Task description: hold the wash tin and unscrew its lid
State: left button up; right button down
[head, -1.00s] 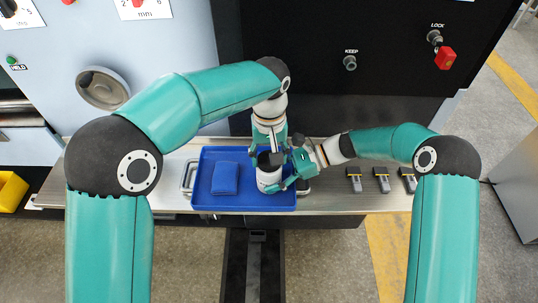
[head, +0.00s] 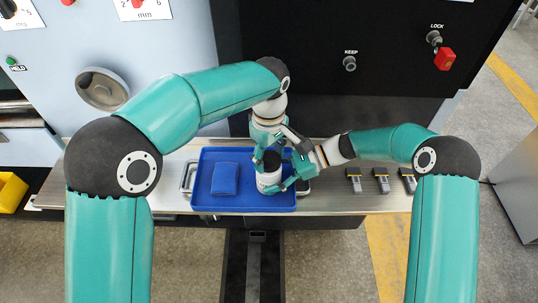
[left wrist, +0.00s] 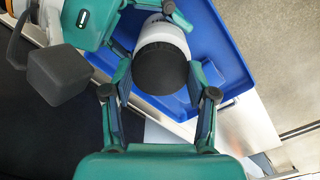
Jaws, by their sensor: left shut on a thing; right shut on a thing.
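The wash tin (head: 267,184) is a white can with a black lid (left wrist: 160,68), upright over the right part of the blue tray. In the head view the lid is partly covered by my left gripper (head: 271,158), which comes from above and is shut on it. The left wrist view shows its two fingers (left wrist: 162,88) on either side of the lid. My right gripper (head: 279,180) comes from the right and is shut on the white body below the lid. I see no clear gap between lid and tin. The tin's underside is hidden.
Several dark, yellow-marked pieces (head: 381,181) lie on the bench to the right. The machine front (head: 340,110) rises behind.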

aim_at(269, 159)
pick_arm(q)
jog(key=shift+r, duration=0.2)
jog(key=shift+r, duration=0.9)
jog(key=shift+r, duration=2.05)
pick_arm(e)
jog(key=shift+c, duration=0.5)
grip_release()
